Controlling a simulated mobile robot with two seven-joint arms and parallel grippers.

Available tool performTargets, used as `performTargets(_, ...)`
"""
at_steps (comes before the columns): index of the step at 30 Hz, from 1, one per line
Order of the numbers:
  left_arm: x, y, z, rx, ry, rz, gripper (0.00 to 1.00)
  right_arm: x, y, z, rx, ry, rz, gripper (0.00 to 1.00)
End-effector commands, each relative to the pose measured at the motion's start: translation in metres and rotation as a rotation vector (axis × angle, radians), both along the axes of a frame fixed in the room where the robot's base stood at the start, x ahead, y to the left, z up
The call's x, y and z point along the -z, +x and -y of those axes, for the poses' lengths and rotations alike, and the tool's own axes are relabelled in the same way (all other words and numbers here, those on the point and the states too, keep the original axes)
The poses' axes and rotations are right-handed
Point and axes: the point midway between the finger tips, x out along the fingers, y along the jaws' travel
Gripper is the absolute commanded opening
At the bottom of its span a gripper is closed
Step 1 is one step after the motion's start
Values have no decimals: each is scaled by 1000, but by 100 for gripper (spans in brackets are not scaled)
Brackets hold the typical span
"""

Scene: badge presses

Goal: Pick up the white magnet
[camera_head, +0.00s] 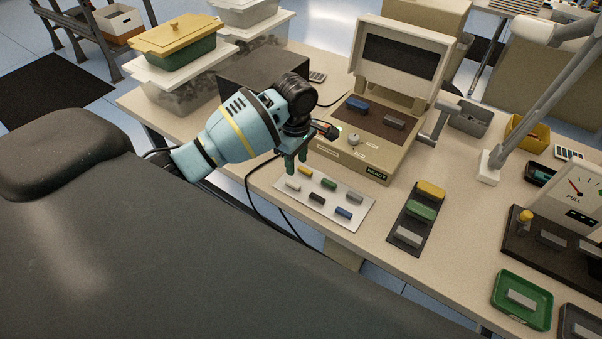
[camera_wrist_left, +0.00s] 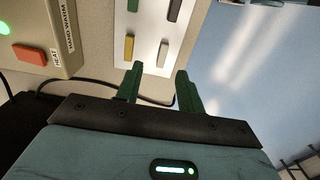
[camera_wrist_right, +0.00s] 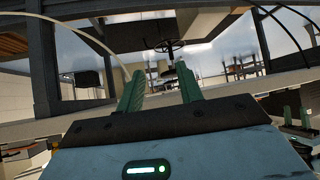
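The white magnet (camera_head: 293,185) lies at the near left end of a pale plate (camera_head: 322,219) that holds several coloured magnets. It also shows in the left wrist view (camera_wrist_left: 163,53), beyond the fingertips and between their lines, next to the yellow magnet (camera_wrist_left: 129,47). My left gripper (camera_head: 296,167) is open and empty, with its green fingers pointing down just above the plate's left end; it also shows in the left wrist view (camera_wrist_left: 160,72). My right gripper (camera_wrist_right: 160,78) is open and empty in the right wrist view, facing out into the room. It is not in the head view.
The beige press (camera_head: 365,157) stands with its lid up behind the plate. A dark strip (camera_head: 406,228) with yellow, green and grey blocks lies right of it. A green tray (camera_head: 537,319) and a gauge machine (camera_head: 578,192) are farther right. Black cables hang over the front edge.

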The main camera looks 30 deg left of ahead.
Motion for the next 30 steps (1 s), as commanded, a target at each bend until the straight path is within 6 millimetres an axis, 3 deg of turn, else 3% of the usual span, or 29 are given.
performTargets(7, 7, 0, 0, -1, 0, -4, 38, 11, -20, -1, -3, -1, -45, 36)
performTargets(12, 23, 0, 0, 0, 0, -2, 38, 11, -20, -1, -4, 0, -43, 36)
performTargets(19, 31, -1, -1, 0, 0, -1, 38, 8, -14, -2, -4, 1, -31, 36)
performTargets(30, 77, -3, -6, 1, 0, -4, 38, 15, -21, -2, -3, 2, -51, 36)
